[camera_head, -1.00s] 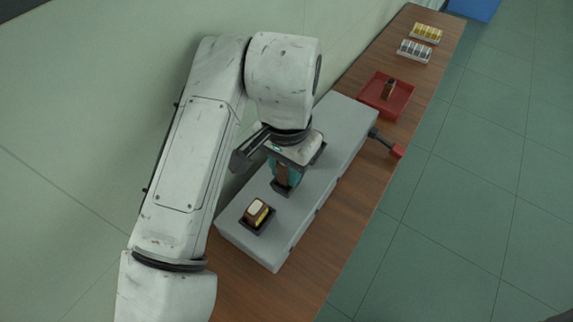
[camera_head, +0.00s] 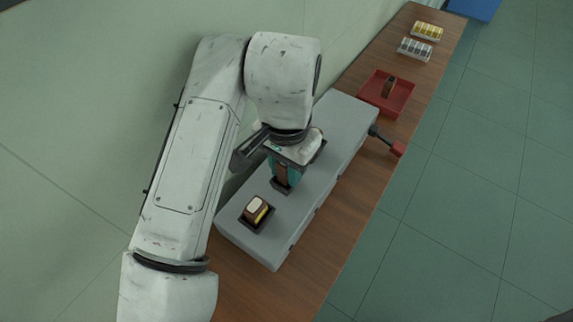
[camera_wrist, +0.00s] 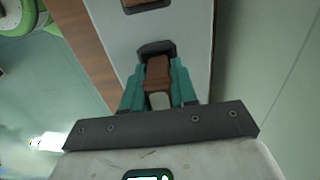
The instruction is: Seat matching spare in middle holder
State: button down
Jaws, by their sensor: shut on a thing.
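My gripper (camera_head: 285,175) is shut on a brown block (camera_wrist: 158,72), with a teal finger on each side of it. The block is upright over the middle holder (camera_head: 281,187), a dark socket on the long grey housing (camera_head: 318,200). In the wrist view the block's far end overlaps the dark holder (camera_wrist: 157,46); I cannot tell how deep it sits. The near holder (camera_head: 249,224) bears a brown block with a pale top and a yellow side (camera_head: 257,211). Any holder farther along the housing is hidden behind my arm.
A red tray (camera_head: 402,108) with a dark brown block (camera_head: 389,87) stands beyond the housing. A red-tipped lever (camera_head: 396,149) sticks out at the right. Racks with yellow (camera_head: 427,32) and grey (camera_head: 414,49) pieces stand at the far end. A wall runs along the left.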

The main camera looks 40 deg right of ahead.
jog(key=shift+s+f, duration=0.1)
jog(key=shift+f, duration=0.5)
jog(key=c, duration=1.2)
grip_release()
jog(key=shift+f, duration=0.15)
jog(key=shift+o, duration=0.2)
notch_tip(320, 180, up, 12)
jog(key=p, duration=0.9)
jog(key=shift+f, duration=0.2)
jog(key=shift+f, duration=0.1)
